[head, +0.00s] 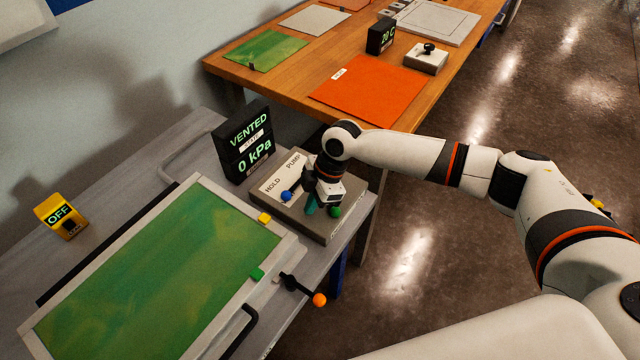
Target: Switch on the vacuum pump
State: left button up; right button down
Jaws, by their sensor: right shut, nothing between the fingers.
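The pump control box (283,209) stands on the right end of the grey bench, with a label plate reading HOLD and PUMP. A blue knob (287,196) shows on its left part and a green knob (335,211) at its front right. My right gripper (319,207) points down over the box, shut and empty, just left of the green knob. I cannot tell whether it touches the box or a control under it. The black display (243,143) behind the box reads VENTED and 0 kPa. My left gripper is not in view.
A framed green panel (292,243) fills the front of the bench, with an orange-tipped lever (319,299) at its right. A yellow OFF box (60,216) stands at the left. The wooden table (318,62) behind holds coloured sheets, a 20 C display (380,36) and a switch box (425,62).

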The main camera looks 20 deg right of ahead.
aim_at(323, 212)
jog(key=d, duration=0.2)
jog(key=d+p, duration=0.1)
jog(key=shift+w+d+f, duration=0.1)
jog(key=shift+d+f, duration=0.25)
jog(key=shift+d, duration=0.2)
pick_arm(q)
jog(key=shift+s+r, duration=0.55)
